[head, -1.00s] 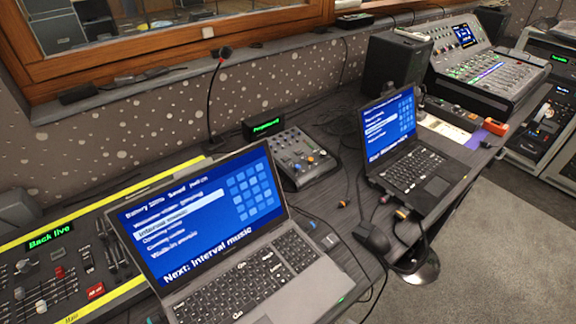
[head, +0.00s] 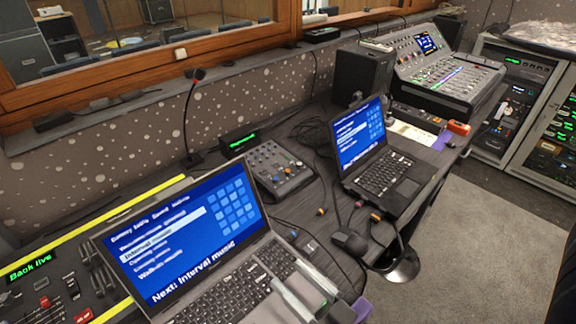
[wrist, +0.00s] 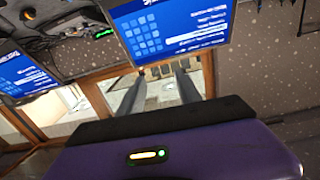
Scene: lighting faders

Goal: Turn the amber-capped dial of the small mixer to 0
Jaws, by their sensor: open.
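The small mixer (head: 272,172) is a grey box with several knobs, behind the near laptop in the head view. Its knobs are tiny and partly blurred; I cannot make out where the amber-capped dial points. My gripper (head: 302,291) has come in at the bottom of the head view, over the near laptop's keyboard, in front of and well apart from the mixer. In the wrist view my gripper (wrist: 160,82) shows two spread fingers with nothing between them.
The near laptop (head: 185,240) stands between my gripper and the mixer. A second laptop (head: 358,133) is right of the mixer. A gooseneck microphone (head: 190,110) and a green-lit display (head: 240,141) stand behind it. Cables and a mouse (head: 349,241) lie on the desk.

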